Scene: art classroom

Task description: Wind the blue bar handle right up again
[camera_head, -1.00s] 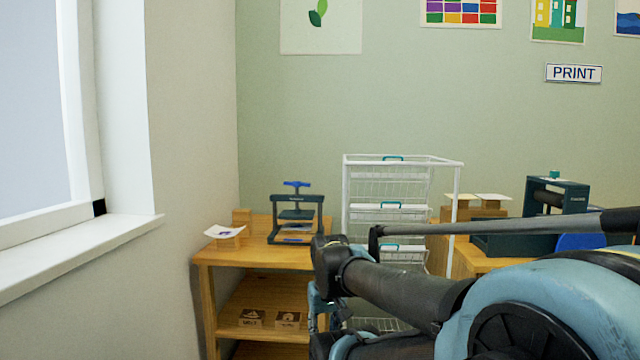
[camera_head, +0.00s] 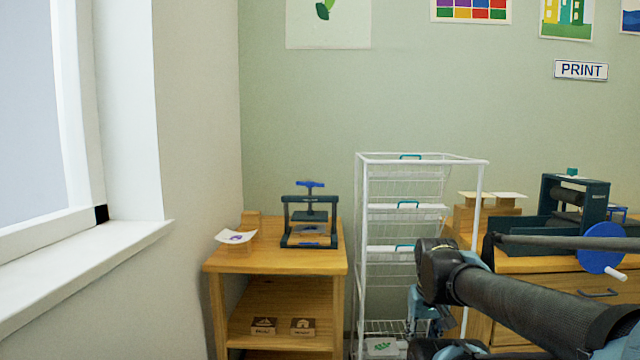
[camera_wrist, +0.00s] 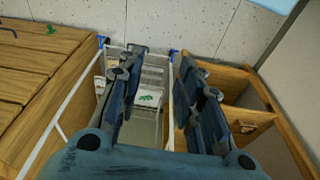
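The blue bar handle (camera_head: 310,184) sits crosswise on top of the screw of a small dark press (camera_head: 286,218), seen in the head view. The press stands on a light wooden shelf unit (camera_head: 275,262) near the corner. A dark plate hangs inside the press frame, with paper below it. My gripper (camera_wrist: 158,60) is open and empty in the wrist view, its two fingers spread apart. It is well away from the handle, low and to the right of the shelf unit in the head view. The handle cannot be made out in the wrist view.
A white wire drawer rack (camera_head: 482,230) stands right of the shelf unit, close behind my arm. A larger press with a blue wheel (camera_head: 603,248) is on a wooden cabinet at right. A sheet of paper (camera_head: 228,237) lies left of the small press. A window sill (camera_head: 90,252) juts out at left.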

